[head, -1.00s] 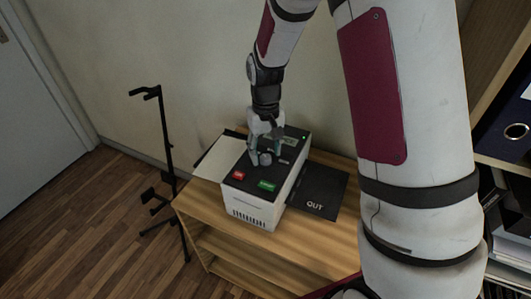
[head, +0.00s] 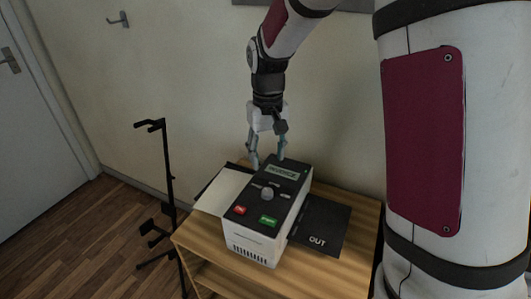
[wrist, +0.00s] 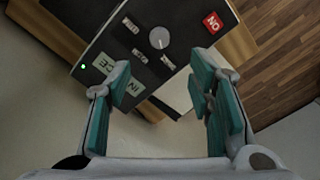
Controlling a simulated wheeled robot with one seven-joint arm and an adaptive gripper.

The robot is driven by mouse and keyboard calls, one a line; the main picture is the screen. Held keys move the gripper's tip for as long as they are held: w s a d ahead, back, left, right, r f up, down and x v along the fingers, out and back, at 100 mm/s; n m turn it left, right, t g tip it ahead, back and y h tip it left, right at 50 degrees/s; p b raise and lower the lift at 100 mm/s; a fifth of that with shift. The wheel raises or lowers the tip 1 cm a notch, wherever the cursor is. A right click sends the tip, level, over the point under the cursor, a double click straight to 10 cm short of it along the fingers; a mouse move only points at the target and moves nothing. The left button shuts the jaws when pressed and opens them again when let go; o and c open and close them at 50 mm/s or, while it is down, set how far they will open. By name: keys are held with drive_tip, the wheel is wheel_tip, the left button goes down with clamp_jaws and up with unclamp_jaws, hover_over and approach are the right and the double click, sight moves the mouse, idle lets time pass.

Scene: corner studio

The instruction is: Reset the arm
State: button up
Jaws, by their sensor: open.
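My gripper (head: 267,160) is open and empty in the head view, with its fingers pointing down just behind and above the back end of a white machine with a black top (head: 255,223). In the wrist view my two teal-padded fingers (wrist: 158,98) are spread wide, with nothing between them but the view of the machine's display end. The machine's top carries a display (head: 283,171), a round grey knob (head: 267,194), a red button (head: 240,210) and a green button (head: 268,221). In the wrist view the green button is out of sight.
The machine stands on a wooden shelf unit (head: 200,239). A white sheet or tray (head: 222,190) lies to its left and a black panel marked OUT (head: 322,232) to its right. A black stand (head: 168,165) stands at left, and a wall hook (head: 119,20) is above.

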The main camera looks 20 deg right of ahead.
drive_tip(key=s+r+t+p, duration=0.1)
drive_tip(key=s+r+p, duration=0.1)
drive_tip(key=s+r, duration=0.4)
drive_tip(key=s+r+t+p, duration=0.1)
drive_tip(key=s+r, duration=0.5)
drive_tip(key=s, duration=0.8)
drive_tip(key=s+r+t+p, duration=0.2)
drive_tip(key=s+r, duration=0.4)
drive_tip(key=s, duration=0.4)
drive_tip(key=shift+d+p, duration=0.2)
drive_tip(key=shift+p, duration=0.6)
